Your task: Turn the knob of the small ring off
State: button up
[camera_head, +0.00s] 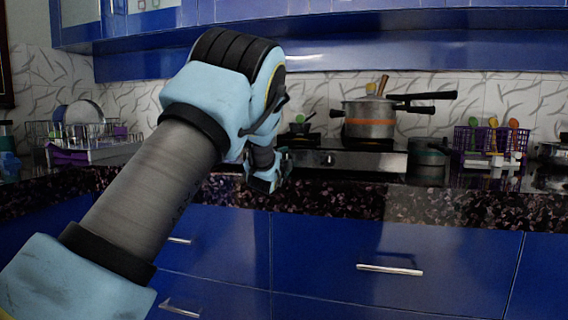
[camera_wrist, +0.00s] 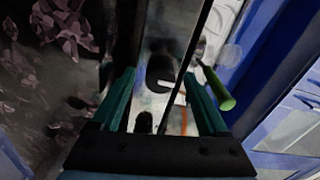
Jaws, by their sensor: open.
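The stove (camera_head: 350,161) stands on the dark counter with a steel front panel. A dark knob (camera_head: 328,160) shows on that panel, right of my gripper. My gripper (camera_head: 264,181) is in front of the stove's left end, partly hidden by my arm. In the wrist view my gripper (camera_wrist: 160,76) has its two teal fingers apart, with nothing held between them. A dark rounded knob (camera_wrist: 159,70) on the metal panel shows between the fingertips; I cannot tell whether they touch it. Which ring it belongs to is not clear.
A steel pot (camera_head: 369,119) sits on the right burner, its handles reaching right. A small dark pan (camera_head: 299,130) is behind my gripper. A dish rack (camera_head: 92,145) stands left and a purple basket (camera_head: 489,141) right. A green rod-like thing (camera_wrist: 218,90) is beside the right finger.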

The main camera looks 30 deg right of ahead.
jog(key=v, duration=1)
jog(key=shift+s+a+b, duration=0.25)
jog(key=shift+b, duration=0.1)
jog(key=w+a+f+n+g+y, duration=0.1)
jog(key=a+f+n+y, duration=0.4)
jog(key=a, duration=0.7)
jog(key=w+a+f+n+g+y, duration=0.1)
jog(key=a+f+n+g+y, duration=0.15)
jog(key=a+f+n, duration=0.6)
jog(key=s+a+f+n+g+y, duration=0.25)
jog(key=s+a+n+g, duration=0.2)
jog(key=s+a, duration=0.7)
jog(key=s+a+f+n+g+y, duration=0.25)
jog(key=s+a+n, duration=0.35)
jog(key=s+a, duration=0.55)
notch_tip(320, 180, up, 21)
jog(key=w+a+g+p, duration=0.1)
jog(key=p, duration=2)
